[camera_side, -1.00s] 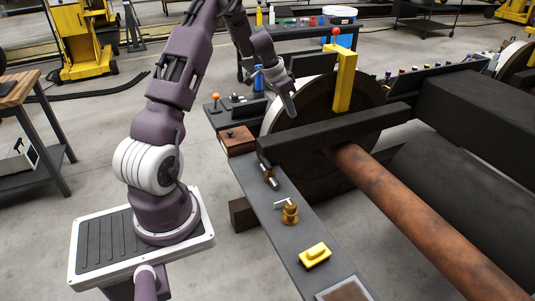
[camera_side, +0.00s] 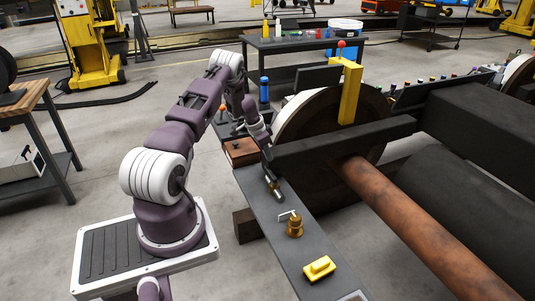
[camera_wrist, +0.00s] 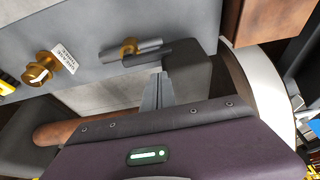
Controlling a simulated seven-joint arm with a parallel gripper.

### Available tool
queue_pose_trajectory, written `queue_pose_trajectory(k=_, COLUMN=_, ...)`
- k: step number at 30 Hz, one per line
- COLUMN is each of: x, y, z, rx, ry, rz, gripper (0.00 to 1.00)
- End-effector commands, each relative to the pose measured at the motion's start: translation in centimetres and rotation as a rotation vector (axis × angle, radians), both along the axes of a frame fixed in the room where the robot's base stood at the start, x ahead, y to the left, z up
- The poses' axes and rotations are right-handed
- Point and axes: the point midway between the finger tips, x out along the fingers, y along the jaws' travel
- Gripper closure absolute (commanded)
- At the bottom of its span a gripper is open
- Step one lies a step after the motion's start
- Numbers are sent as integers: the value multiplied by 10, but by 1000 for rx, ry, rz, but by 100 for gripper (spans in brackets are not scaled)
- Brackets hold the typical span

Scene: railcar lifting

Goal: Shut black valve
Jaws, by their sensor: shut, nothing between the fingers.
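A small valve with a dark lever (camera_side: 273,186) sits on the grey bench plate, near the end of the black beam. In the wrist view this valve (camera_wrist: 130,48) shows a brass body with a grey and dark bar across it. My gripper (camera_side: 267,146) is low beside the wheel, just behind the valve and beside the brown box. In the wrist view my gripper (camera_wrist: 162,76) is shut and empty, its tips below and right of the valve. I see a gap between tips and valve in that picture; contact is not visible.
A brass valve with a white tag (camera_side: 294,226) and a yellow block (camera_side: 319,268) stand farther along the grey plate (camera_side: 275,222). The brown box (camera_side: 240,152), black beam (camera_side: 345,142) and wheel (camera_side: 290,118) crowd my gripper. A rusty axle (camera_side: 400,210) runs right.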

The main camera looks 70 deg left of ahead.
Motion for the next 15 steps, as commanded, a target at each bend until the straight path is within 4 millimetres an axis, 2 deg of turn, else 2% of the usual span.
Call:
queue_pose_trajectory(k=1, x=3, y=-1, z=-11, rx=-1, ry=2, rz=-3, gripper=100)
queue_pose_trajectory(k=6, x=13, y=-1, z=-39, rx=1, ry=2, rz=-2, gripper=100)
queue_pose_trajectory(k=9, x=17, y=-1, z=-49, rx=-1, ry=1, rz=-1, gripper=100)
queue_pose_trajectory(k=15, x=20, y=0, z=-56, rx=0, ry=0, rz=-1, gripper=100)
